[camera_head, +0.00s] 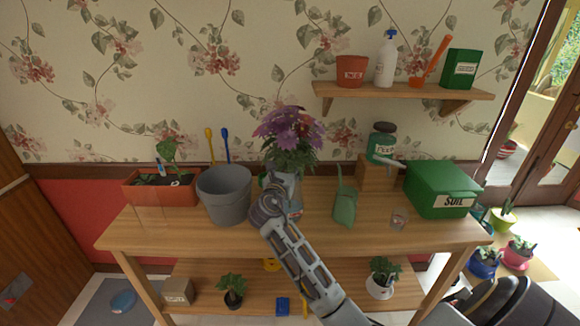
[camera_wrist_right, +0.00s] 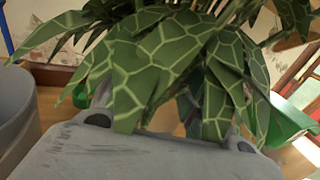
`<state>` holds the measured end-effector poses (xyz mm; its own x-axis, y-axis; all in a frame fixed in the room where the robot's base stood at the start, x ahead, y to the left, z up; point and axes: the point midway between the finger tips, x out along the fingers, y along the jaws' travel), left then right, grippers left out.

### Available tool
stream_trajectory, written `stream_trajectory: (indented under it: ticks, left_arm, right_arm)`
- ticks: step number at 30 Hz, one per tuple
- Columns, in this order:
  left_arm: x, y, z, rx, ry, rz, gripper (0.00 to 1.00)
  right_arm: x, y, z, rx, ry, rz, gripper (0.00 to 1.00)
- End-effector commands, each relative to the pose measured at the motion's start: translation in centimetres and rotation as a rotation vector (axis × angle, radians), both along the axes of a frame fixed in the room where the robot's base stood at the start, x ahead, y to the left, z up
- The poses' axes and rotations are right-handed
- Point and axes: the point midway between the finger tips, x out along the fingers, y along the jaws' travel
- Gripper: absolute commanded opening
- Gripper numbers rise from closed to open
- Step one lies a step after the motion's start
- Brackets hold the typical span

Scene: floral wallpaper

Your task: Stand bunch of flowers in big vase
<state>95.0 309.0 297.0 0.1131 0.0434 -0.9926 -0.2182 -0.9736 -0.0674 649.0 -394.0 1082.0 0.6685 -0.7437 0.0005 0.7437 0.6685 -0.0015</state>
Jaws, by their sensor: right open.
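The bunch of purple flowers (camera_head: 290,130) stands upright at the middle of the table, its green leaves also filling the right wrist view (camera_wrist_right: 165,60). Its stems are hidden. A pale grey-blue vase (camera_head: 294,203) shows directly below the leaves, mostly hidden behind my right gripper. The flowers appear to be in its mouth, but the rim is covered. My right gripper (camera_head: 268,203) is open at the front of the vase, with its fingertips close under the leaves in the right wrist view (camera_wrist_right: 170,130). My left gripper is not in view.
A grey bucket (camera_head: 224,192) stands close left of my right gripper. A planter (camera_head: 140,190) is farther left. A shelf (camera_head: 400,90) hangs above.

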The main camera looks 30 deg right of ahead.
Motion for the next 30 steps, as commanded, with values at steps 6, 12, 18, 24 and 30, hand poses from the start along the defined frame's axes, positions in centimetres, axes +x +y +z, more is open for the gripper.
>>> stream_trajectory:
  ticks: [6,12,18,24,30]
  left_arm:
    - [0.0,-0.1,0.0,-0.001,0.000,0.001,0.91]
    - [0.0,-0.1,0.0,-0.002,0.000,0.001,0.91]
    - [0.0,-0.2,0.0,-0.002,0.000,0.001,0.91]
    - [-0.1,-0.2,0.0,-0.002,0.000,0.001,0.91]
    - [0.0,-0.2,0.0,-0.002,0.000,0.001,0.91]
  right_arm:
    - [-1.8,2.0,0.0,0.001,0.000,0.002,0.47]
    - [-3.8,4.3,0.0,0.002,-0.001,0.002,0.47]
    - [-5.7,6.3,-0.1,0.002,0.001,0.001,0.47]
    - [-6.9,7.7,0.0,0.002,-0.001,0.001,0.47]
    - [-7.3,8.1,0.0,0.001,-0.001,0.000,0.47]
